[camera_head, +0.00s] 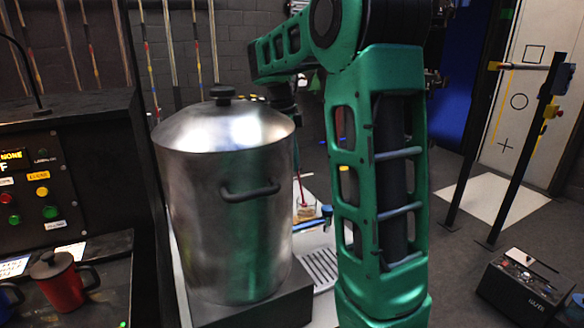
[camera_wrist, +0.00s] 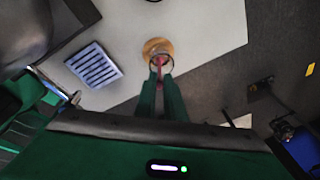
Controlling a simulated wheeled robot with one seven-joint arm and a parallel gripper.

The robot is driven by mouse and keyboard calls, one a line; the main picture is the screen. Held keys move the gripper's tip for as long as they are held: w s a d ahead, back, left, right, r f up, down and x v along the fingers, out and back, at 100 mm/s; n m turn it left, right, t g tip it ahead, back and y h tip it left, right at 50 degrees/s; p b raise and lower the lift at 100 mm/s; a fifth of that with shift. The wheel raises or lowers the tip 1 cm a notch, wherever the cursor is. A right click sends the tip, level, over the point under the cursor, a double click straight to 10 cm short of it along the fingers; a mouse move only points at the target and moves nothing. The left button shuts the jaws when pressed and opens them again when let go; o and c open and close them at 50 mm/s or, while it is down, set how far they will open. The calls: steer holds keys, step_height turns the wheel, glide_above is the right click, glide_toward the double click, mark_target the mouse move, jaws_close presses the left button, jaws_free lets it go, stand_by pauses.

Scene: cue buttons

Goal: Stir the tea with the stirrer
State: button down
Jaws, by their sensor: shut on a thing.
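The tea glass (camera_head: 306,210) stands on the light counter, just right of the big pot in the head view. It also shows in the wrist view (camera_wrist: 157,45) as a round brownish cup seen from above. The thin red stirrer (camera_head: 301,186) reaches down to the glass in the head view. In the wrist view, my gripper (camera_wrist: 162,80) is shut on the red stirrer (camera_wrist: 160,67), whose lower end is at the glass. I cannot tell how deep it goes in. In the head view the fingers are largely hidden behind the pot and arm.
A large steel lidded pot (camera_head: 225,190) stands close left of the glass. A slotted drain grate (camera_wrist: 93,66) lies on the counter (camera_wrist: 205,30) beside it. A red mug (camera_head: 60,283) and a button panel (camera_head: 38,190) are at the far left.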

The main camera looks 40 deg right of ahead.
steer(key=v, duration=0.3)
steer(key=shift+r, duration=0.1)
stand_by(1.0)
steer(key=v, duration=0.2)
steer(key=d+v, duration=0.1)
steer(key=v, duration=0.2)
steer(key=shift+s, duration=0.15)
stand_by(1.0)
